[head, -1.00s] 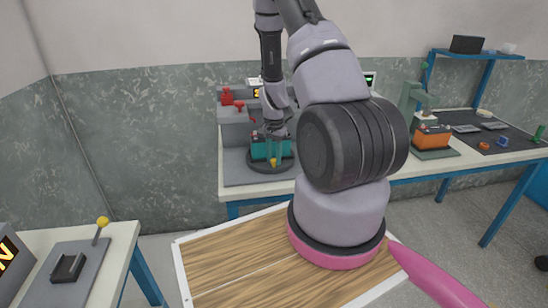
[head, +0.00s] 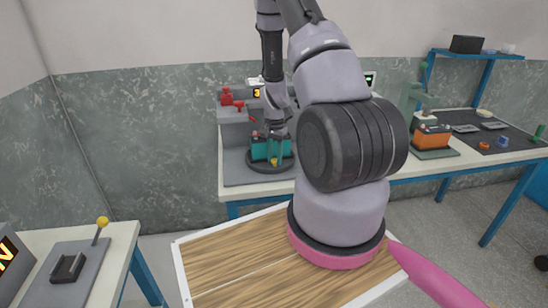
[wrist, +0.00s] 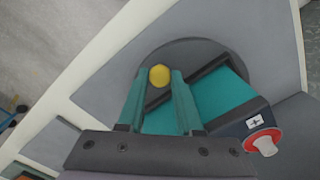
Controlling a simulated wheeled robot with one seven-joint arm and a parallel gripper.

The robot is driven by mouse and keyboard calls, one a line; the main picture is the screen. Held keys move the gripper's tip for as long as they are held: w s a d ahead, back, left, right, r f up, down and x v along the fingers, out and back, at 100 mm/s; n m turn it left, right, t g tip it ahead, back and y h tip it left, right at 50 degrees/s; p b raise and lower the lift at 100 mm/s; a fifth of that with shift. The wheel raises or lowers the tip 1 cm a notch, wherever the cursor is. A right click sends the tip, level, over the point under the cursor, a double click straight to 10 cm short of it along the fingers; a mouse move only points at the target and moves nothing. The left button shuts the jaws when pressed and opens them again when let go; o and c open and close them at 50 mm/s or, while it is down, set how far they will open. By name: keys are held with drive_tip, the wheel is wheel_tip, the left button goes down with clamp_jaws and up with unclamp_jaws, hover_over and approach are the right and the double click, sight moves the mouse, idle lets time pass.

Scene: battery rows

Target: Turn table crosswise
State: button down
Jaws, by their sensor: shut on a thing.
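The turntable is a dark round disc (head: 259,167) on the grey bench fixture; it also shows in the wrist view (wrist: 203,52). A teal battery (head: 259,149) with dark edges lies on it, running diagonally in the wrist view (wrist: 218,97), with a red terminal (wrist: 262,143) at its near right end. A yellow knob (wrist: 159,76) stands near the disc's edge, beside the battery. My gripper (head: 274,157) points down, its teal fingers shut on the knob in the wrist view (wrist: 159,84). The fingers hide part of the battery.
A stepped grey fixture with red parts (head: 239,106) rises behind the turntable. An orange device (head: 432,137) stands farther right on the bench. A side table at lower left carries a yellow-tipped lever (head: 102,222). My arm blocks the middle of the head view.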

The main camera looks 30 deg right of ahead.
sight(284, 164)
drive_tip(key=shift+s+d+n, duration=0.1)
drive_tip(key=shift+d+n, duration=0.85)
drive_tip(key=shift+n, duration=0.45)
drive_tip(key=shift+d+n, duration=0.85)
drive_tip(key=shift+n, duration=0.45)
drive_tip(key=shift+d, duration=0.1)
drive_tip(key=c, duration=0.6)
unclamp_jaws()
wheel_tip(284, 164, up, 11)
drive_tip(key=shift+f, duration=0.1)
